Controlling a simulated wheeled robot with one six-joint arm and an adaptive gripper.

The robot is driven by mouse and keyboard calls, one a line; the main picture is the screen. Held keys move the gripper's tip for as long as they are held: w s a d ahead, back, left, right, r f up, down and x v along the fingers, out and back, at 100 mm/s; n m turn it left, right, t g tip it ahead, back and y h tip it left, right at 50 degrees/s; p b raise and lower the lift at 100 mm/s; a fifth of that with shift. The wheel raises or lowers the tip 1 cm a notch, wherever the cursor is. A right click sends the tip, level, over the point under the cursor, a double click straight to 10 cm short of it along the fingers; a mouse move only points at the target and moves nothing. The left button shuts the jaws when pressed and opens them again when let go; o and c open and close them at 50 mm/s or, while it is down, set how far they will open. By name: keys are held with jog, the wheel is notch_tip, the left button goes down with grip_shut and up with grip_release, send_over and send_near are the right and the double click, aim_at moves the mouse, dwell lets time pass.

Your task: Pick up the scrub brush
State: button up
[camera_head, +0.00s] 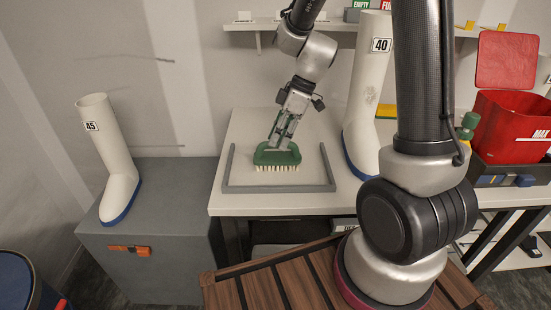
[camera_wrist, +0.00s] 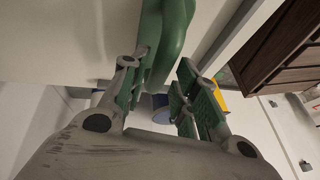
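The scrub brush (camera_head: 277,156) has a green body and pale bristles pointing down. It is on the white bench, inside a grey U-shaped rail. My gripper (camera_head: 281,143) reaches down to the top of the brush. In the wrist view, the green brush (camera_wrist: 168,40) comes down between the fingers of my gripper (camera_wrist: 162,88). It lies against or very near the left finger, and a gap shows between it and the right finger. The gripper looks open around the brush. The fingertips' exact contact is partly hidden.
The grey rail (camera_head: 280,188) borders the brush at left, front and right. A white boot marked 40 (camera_head: 365,100) stands right of it. A boot marked 45 (camera_head: 117,165) stands on a grey box (camera_head: 165,250) at left. A red bin (camera_head: 510,125) is at far right.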

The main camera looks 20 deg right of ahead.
jog(key=x, duration=0.2)
jog(key=shift+a+f, duration=0.15)
jog(key=shift+f, duration=0.25)
grip_shut()
jog(key=shift+r, duration=0.15)
notch_tip(320, 180, up, 10)
jog(key=shift+f, duration=0.1)
jog(key=shift+c, duration=1.9)
grip_release()
grip_shut()
